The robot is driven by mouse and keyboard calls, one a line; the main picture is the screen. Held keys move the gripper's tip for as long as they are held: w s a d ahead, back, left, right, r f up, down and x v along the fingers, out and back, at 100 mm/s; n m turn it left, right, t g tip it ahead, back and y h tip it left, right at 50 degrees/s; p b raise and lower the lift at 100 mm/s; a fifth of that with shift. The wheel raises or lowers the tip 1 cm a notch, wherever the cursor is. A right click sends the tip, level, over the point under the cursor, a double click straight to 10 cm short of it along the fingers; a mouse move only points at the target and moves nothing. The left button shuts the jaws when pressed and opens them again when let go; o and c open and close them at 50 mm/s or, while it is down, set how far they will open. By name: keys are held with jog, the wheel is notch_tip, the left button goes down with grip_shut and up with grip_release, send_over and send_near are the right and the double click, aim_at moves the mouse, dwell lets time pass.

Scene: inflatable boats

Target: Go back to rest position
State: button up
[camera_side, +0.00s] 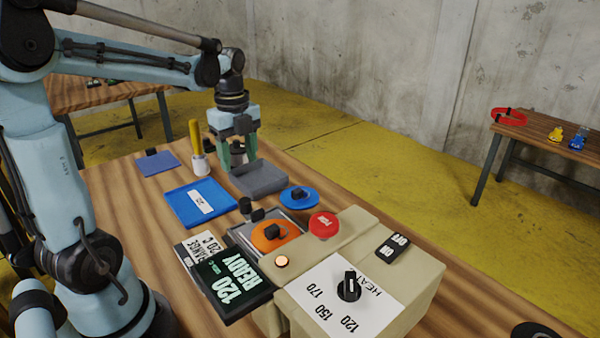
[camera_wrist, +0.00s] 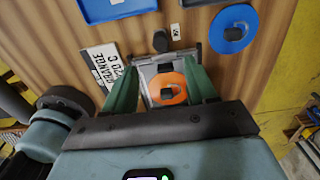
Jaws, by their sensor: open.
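My gripper (camera_side: 238,160) points down with its green fingers apart and nothing between them.
A blue disc (camera_side: 300,198), blue tray (camera_side: 180,210) and yellow-handled tool (camera_side: 195,138) in a white holder are near the gripper.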

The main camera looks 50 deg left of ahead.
jog(key=shift+d, duration=0.1)
jog(key=s+d+n+t, duration=0.3)
jog(key=d+n+t, duration=0.4)
jog(key=d+n, duration=0.8)
jog(key=n, duration=0.3)
jog(key=shift+d+f, duration=0.3)
jog(key=shift+d, duration=0.1)
